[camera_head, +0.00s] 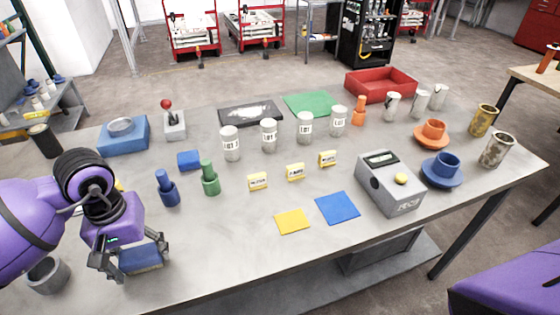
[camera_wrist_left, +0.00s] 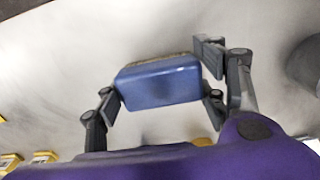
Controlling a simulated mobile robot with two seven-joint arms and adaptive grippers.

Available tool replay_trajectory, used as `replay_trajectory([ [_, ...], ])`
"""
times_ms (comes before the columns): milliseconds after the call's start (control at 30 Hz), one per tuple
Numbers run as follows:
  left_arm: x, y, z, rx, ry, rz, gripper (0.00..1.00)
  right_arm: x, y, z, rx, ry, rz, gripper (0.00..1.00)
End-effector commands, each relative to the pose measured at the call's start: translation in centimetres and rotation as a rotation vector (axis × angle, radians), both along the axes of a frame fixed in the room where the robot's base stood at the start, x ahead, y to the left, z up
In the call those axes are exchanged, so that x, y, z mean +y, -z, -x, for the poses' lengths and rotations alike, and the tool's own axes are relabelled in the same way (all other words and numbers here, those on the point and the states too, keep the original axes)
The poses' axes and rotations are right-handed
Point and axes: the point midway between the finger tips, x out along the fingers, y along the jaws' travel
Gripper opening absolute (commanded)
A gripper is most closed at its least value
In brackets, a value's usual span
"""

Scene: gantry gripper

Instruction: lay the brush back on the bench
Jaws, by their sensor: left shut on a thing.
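The brush (camera_head: 141,258) is a blue block with a tan bristle edge, near the front left of the grey bench (camera_head: 235,255). My left gripper (camera_head: 132,260) is shut on it, with a finger at each end. In the left wrist view the brush (camera_wrist_left: 160,86) shows its smooth blue side between the fingers of my left gripper (camera_wrist_left: 160,88), with a thin strip of bristles along its far edge. The brush is low over the bench top or touching it; I cannot tell which. My right gripper is not in view.
A grey cup (camera_head: 48,274) stands left of my left gripper. Blue (camera_head: 168,190) and green (camera_head: 209,180) bottle-like pieces stand behind the brush. Yellow (camera_head: 292,221) and blue (camera_head: 337,208) squares lie to the right. The bench between brush and yellow square is clear.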

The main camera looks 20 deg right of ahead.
Motion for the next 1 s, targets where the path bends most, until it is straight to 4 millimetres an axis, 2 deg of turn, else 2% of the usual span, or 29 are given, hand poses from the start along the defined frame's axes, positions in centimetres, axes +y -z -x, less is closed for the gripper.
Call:
replay_trajectory([
  [167,0.0,0.6,0.0,0.002,0.0,-0.001,0.41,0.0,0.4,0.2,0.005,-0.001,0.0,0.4],
  [200,0.0,0.5,0.0,0.002,0.0,-0.001,0.71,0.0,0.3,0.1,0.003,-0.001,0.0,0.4],
  [300,0.0,0.4,0.0,0.001,0.0,0.0,0.84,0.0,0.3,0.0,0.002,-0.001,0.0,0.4],
  [667,0.0,0.1,0.0,0.0,0.0,0.0,0.84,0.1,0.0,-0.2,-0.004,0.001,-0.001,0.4],
  [833,0.0,-1.6,-0.1,-0.003,0.0,0.0,0.84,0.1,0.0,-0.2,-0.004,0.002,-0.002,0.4],
  [1000,0.0,-5.2,-0.1,-0.003,0.001,0.0,0.84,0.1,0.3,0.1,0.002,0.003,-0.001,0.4],
])
